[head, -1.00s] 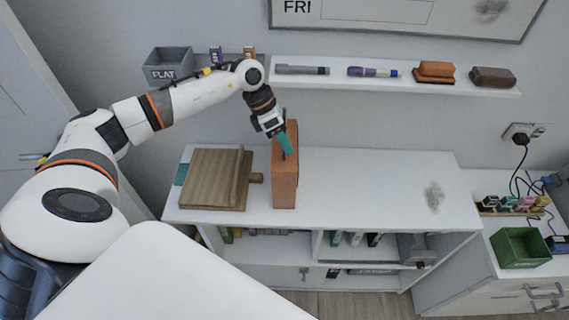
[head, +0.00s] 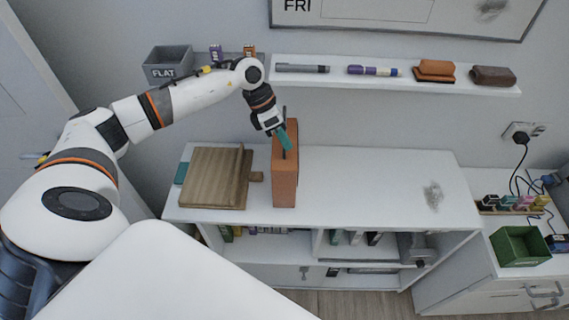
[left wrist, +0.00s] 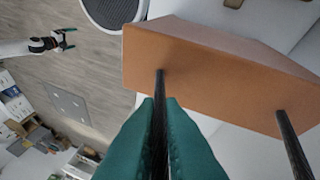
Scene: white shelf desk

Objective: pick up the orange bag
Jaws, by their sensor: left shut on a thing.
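The orange bag (head: 284,184) stands upright on the white desk top, right of the wooden board. My left gripper (head: 285,141) is above it, its teal fingers shut on a dark handle of the bag. In the left wrist view, the fingers (left wrist: 160,120) close around one dark handle strap, and the orange bag (left wrist: 215,80) fills the upper right. A second dark strap shows at the right. I cannot tell whether the bag's base touches the desk. My right gripper (left wrist: 68,39) shows small in the left wrist view, fingers apart and empty.
A wooden board-like object (head: 215,180) lies close left of the bag. A wall shelf (head: 390,82) with markers and erasers runs behind. A grey tray (head: 167,65) is at the back left, a green bin (head: 520,247) at the right. The desk top right of the bag is clear.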

